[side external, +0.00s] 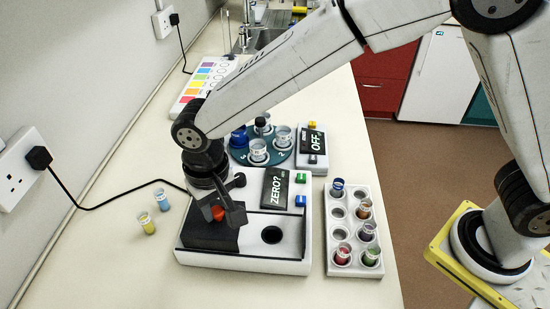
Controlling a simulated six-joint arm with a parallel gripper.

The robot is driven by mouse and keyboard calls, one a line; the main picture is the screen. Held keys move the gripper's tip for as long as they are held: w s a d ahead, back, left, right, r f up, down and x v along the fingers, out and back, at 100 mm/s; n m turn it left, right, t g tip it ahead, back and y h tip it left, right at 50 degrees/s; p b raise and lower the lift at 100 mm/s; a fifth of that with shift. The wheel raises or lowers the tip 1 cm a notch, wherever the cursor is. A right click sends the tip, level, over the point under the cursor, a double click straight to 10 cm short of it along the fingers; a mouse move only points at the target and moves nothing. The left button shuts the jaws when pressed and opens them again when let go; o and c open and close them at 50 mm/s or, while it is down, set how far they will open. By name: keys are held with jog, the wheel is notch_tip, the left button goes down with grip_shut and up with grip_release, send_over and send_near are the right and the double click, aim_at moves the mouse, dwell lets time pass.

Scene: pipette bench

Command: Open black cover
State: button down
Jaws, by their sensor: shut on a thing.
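The black cover (207,237) sits over the left part of the white device's front well. A red knob (218,214) stands on top of the cover. My gripper (226,208) points down at the knob and is shut on it; the arm and wrist hide part of the device behind. To the right of the cover, a white surface with a dark round hole (272,235) is uncovered. The white device (250,266) has a dark screen (275,188) reading "ZERO?", with a green button (301,178) and a blue button (300,201) beside it.
A white rack (339,240) with several colored vials stands close on the right. A round vial carousel (282,157) and a unit reading "OFF" (313,150) are behind. Yellow (147,222) and blue (161,200) vials stand left, near a black cable (110,199).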

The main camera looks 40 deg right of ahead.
aim_at(217, 210)
jog(key=shift+c, duration=1.9)
grip_release()
jog(key=shift+r, duration=0.1)
jog(key=shift+r, duration=3.85)
jog(key=d+f+t, duration=0.1)
jog(key=d+f, duration=0.3)
jog(key=d, duration=1.3)
jog(key=s+d+f, duration=0.2)
jog(key=s+d, duration=0.2)
jog(key=d, duration=0.2)
jog(key=s+d+f+t, duration=0.1)
jog(key=s+d+f, duration=0.1)
jog(key=s+d, duration=0.2)
jog(key=d, duration=0.3)
jog(key=shift+s+d+f+t, duration=0.25)
jog(key=shift+d+f+t, duration=0.05)
